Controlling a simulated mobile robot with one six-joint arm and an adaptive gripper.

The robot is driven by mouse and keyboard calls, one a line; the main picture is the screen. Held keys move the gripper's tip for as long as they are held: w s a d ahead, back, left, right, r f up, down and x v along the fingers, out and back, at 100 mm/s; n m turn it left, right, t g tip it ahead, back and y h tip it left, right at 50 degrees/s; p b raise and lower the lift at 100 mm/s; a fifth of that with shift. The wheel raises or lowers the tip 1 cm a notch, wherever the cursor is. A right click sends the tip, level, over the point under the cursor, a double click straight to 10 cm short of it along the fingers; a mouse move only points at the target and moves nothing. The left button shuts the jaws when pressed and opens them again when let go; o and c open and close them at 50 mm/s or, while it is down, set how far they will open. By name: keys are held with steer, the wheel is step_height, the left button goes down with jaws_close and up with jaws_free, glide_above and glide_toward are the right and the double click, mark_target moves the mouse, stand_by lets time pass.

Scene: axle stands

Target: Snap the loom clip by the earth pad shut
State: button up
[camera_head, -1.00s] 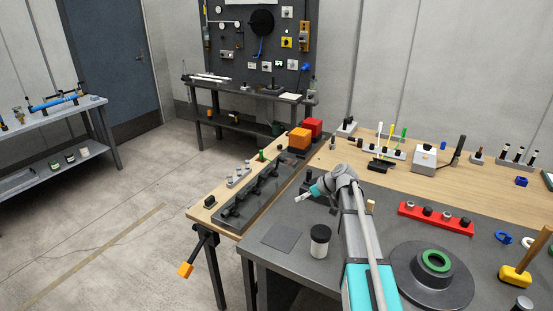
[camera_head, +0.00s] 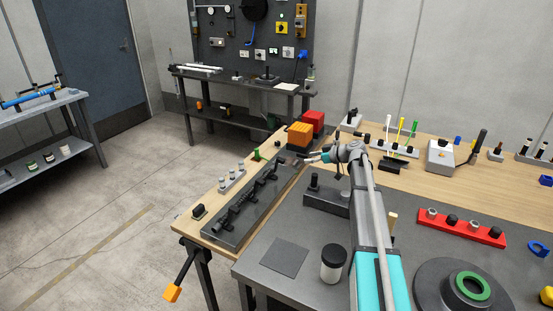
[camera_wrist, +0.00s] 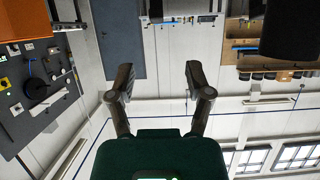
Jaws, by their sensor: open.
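A long dark board (camera_head: 229,229) lies along the left side of the bench, with a row of small black clip-like parts (camera_head: 247,195) on it. Which of these is the loom clip, and whether it is open, is too small to tell. I cannot pick out the earth pad. My gripper (camera_head: 313,158) is at the far end of the board, just beyond the row and close to the orange block. In the wrist view my gripper (camera_wrist: 160,78) is open with nothing between its fingers; the clip does not show there.
Orange (camera_head: 299,134) and red (camera_head: 313,120) blocks stand just behind my gripper. A dark block with an upright post (camera_head: 326,196) stands beside my arm. A white jar (camera_head: 333,266) and a flat grey square (camera_head: 285,258) are nearer. A red rack (camera_head: 461,227) lies to the right.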

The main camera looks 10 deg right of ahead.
mark_target(282, 159)
steer(key=shift+w+d, duration=0.1)
steer(key=shift+w, duration=0.3)
steer(key=shift+a, duration=0.2)
steer(key=b+x, duration=0.5)
steer(key=x, duration=0.8)
steer(key=shift+w+a+f, duration=0.1)
steer(key=shift+w+a, duration=0.1)
steer(key=shift+w, duration=0.1)
jaws_close()
